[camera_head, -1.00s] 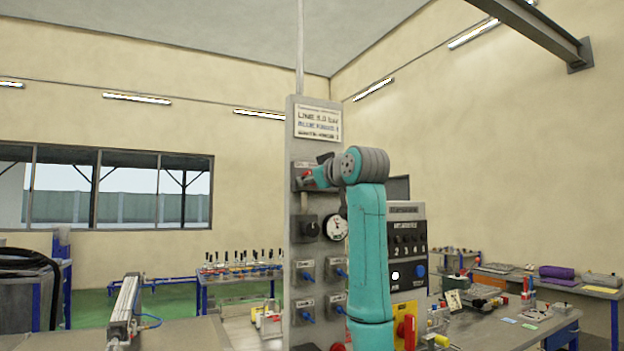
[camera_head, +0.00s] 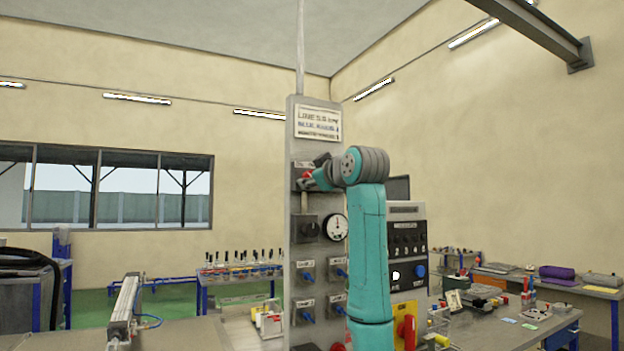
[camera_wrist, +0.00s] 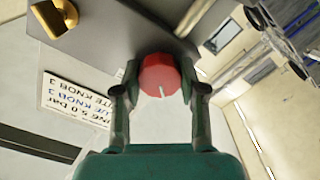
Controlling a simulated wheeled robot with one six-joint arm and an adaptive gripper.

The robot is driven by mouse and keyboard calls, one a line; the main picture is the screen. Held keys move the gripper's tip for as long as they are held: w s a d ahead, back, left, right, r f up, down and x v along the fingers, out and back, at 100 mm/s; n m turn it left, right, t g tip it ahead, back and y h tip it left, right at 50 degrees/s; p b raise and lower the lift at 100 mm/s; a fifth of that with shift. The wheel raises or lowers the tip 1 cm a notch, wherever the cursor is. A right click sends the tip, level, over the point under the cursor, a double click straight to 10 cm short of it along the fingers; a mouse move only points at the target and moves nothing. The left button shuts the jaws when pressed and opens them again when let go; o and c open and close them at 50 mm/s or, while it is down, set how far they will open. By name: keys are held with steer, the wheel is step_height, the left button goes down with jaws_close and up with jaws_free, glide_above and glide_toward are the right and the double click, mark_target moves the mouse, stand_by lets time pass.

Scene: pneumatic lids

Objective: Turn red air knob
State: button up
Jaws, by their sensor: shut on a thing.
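The red air knob (camera_wrist: 159,76) shows in the middle of the wrist view, round and faceted, with a white mark on its face. My gripper (camera_wrist: 160,85) has one finger on each side of it and is shut on it. In the head view the red knob (camera_head: 307,174) is a small red patch high on the grey panel (camera_head: 298,140), largely covered by my gripper (camera_head: 309,178). A round white gauge (camera_head: 335,227) sits below, its needle near upright. A white sign (camera_head: 317,123) tops the panel; it also shows upside down in the wrist view (camera_wrist: 75,98).
A control box (camera_head: 407,240) with a yellow part and a red handle (camera_head: 406,330) stands right of my arm. A brass fitting (camera_wrist: 52,18) is near the knob in the wrist view.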

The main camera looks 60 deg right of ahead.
steer(key=o, duration=1.2)
steer(key=shift+c, duration=0.2)
steer(key=v, duration=1.2)
steer(key=shift+s, duration=0.1)
